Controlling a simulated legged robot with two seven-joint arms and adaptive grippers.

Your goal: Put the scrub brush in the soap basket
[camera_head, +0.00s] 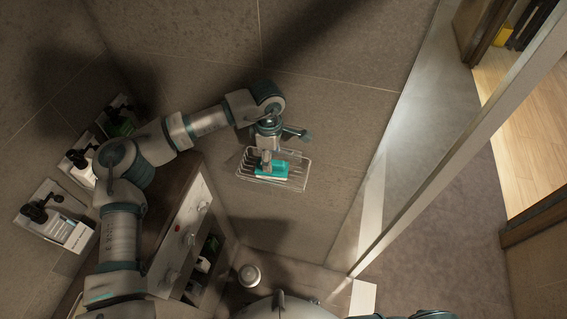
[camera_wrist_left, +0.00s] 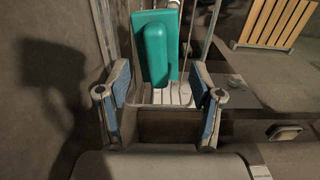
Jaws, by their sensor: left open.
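The teal scrub brush (camera_head: 273,170) with pale bristles lies in the wire soap basket (camera_head: 299,182), which is fixed to the tiled wall. In the left wrist view the brush (camera_wrist_left: 156,50) stands between the basket's wires, just beyond the fingers. My left gripper (camera_head: 268,160) is at the basket, right beside the brush. In the left wrist view its two blue-padded fingers (camera_wrist_left: 160,97) are spread apart with nothing between them. My right gripper is not in view.
Several wall dispensers (camera_head: 75,233) hang at the left. A vanity with drawers (camera_head: 182,236) stands below my left arm. A small round white item (camera_head: 249,275) is near the bottom. A glass panel edge (camera_head: 440,170) runs along the right. A slatted wooden piece (camera_wrist_left: 276,22) shows in the wrist view.

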